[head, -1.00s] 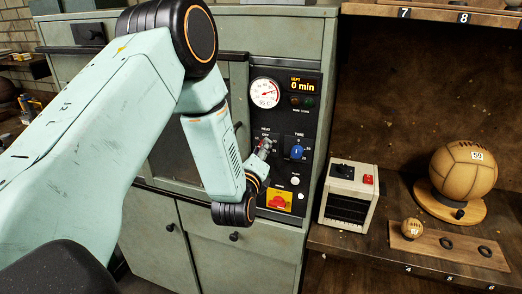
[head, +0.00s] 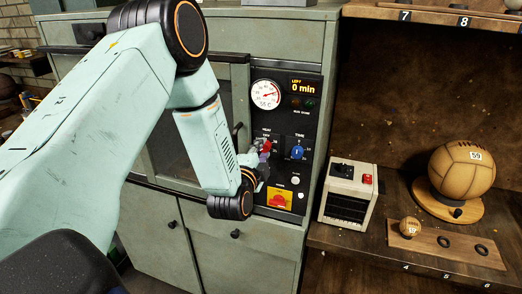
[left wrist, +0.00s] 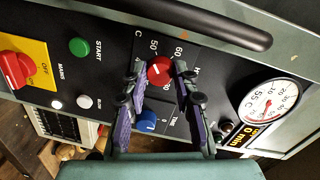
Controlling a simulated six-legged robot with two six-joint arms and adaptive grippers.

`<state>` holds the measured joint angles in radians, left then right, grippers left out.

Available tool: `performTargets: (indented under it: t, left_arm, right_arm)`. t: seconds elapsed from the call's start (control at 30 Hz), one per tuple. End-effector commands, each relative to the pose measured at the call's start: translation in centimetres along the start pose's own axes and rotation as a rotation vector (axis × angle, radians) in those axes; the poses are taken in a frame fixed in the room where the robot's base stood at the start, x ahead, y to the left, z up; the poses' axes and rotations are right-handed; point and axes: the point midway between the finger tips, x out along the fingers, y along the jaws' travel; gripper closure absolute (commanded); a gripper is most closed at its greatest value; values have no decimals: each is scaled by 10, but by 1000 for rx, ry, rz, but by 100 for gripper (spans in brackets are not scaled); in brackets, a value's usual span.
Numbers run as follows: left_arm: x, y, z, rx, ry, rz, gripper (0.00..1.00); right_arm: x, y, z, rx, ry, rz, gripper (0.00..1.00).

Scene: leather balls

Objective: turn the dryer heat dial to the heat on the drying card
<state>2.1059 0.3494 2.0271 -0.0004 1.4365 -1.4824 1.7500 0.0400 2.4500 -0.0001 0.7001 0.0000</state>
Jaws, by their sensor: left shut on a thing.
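The red heat dial (head: 266,146) is on the dryer's black control panel, under the word HEAT. My left gripper (head: 263,153) is at the dial. In the left wrist view its two fingers are on either side of the red heat dial (left wrist: 160,71), shut on it. Scale numbers 50 and 60 show around the dial; its pointer mark is hard to read. The round gauge (head: 266,95) shows 55 C, and it also shows in the left wrist view (left wrist: 268,101). No drying card can be made out. My right gripper is not in view.
The blue time dial (head: 297,152) sits right of the heat dial. A red switch on a yellow plate (head: 279,200) and white and green buttons are lower on the panel. A dark bar handle (left wrist: 200,22) runs close by. Shelves with balls stand at right.

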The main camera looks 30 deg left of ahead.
Motion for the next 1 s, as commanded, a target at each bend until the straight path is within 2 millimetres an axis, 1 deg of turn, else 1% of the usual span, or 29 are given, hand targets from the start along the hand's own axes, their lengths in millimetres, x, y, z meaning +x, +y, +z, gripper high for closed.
performTargets:
  t: [0.03,0.57,1.0]
  left_arm:
    - [-2,3,0,-41,4,14,100]
    - [-1,3,1,-543,35,47,100]
    - [0,3,2,-960,61,72,100]
  right_arm:
    - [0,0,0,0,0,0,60]
    - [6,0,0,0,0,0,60]
    - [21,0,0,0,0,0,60]
